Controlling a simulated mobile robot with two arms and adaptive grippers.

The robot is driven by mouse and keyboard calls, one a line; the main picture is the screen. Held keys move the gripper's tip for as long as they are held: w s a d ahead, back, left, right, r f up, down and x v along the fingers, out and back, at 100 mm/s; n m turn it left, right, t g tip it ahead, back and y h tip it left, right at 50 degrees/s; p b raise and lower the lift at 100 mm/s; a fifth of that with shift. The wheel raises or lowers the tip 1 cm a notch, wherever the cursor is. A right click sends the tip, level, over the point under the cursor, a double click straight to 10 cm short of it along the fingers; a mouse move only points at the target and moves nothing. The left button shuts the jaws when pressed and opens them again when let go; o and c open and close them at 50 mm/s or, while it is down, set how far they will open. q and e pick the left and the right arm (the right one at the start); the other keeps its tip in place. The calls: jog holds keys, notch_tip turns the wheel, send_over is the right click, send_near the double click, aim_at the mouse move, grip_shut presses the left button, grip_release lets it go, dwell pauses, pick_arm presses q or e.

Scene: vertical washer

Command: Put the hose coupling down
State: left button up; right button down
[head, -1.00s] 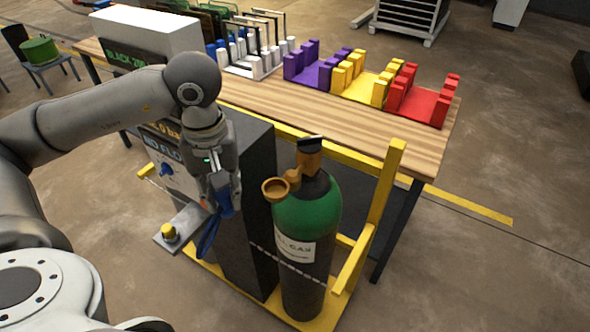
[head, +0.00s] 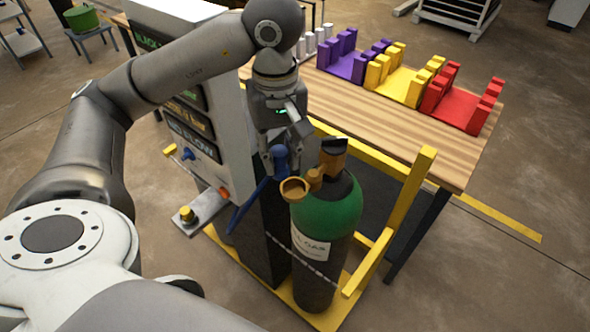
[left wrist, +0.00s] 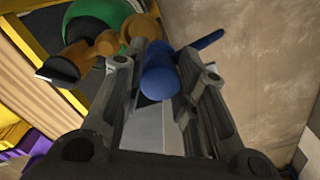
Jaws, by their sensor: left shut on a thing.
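The blue hose coupling (head: 280,158) is held in my left gripper (head: 282,150), with a blue hose (head: 248,205) hanging down to the left. In the left wrist view the coupling (left wrist: 159,80) sits between the two fingers (left wrist: 160,88). The gripper is just left of the green gas cylinder (head: 328,215), above its orange outlet cup (head: 293,188). Whether the coupling touches the cup cannot be told. My right gripper is not in view.
A tall panel cabinet (head: 195,95) stands left of the cylinder, with a small shelf (head: 200,212) bearing a yellow fitting (head: 187,213). A yellow cart frame (head: 405,215) surrounds the cylinder. A wooden table (head: 400,130) with coloured racks is behind.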

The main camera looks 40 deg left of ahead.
pick_arm(q)
jog(key=f, duration=0.1)
jog(key=w+d+f, duration=0.1)
jog(key=w+f, duration=0.1)
jog(key=shift+d, duration=0.35)
jog(key=shift+f+p, duration=0.35)
jog(key=shift+f, duration=0.5)
jog(key=shift+f+p, duration=0.35)
jog(key=shift+f, duration=0.45)
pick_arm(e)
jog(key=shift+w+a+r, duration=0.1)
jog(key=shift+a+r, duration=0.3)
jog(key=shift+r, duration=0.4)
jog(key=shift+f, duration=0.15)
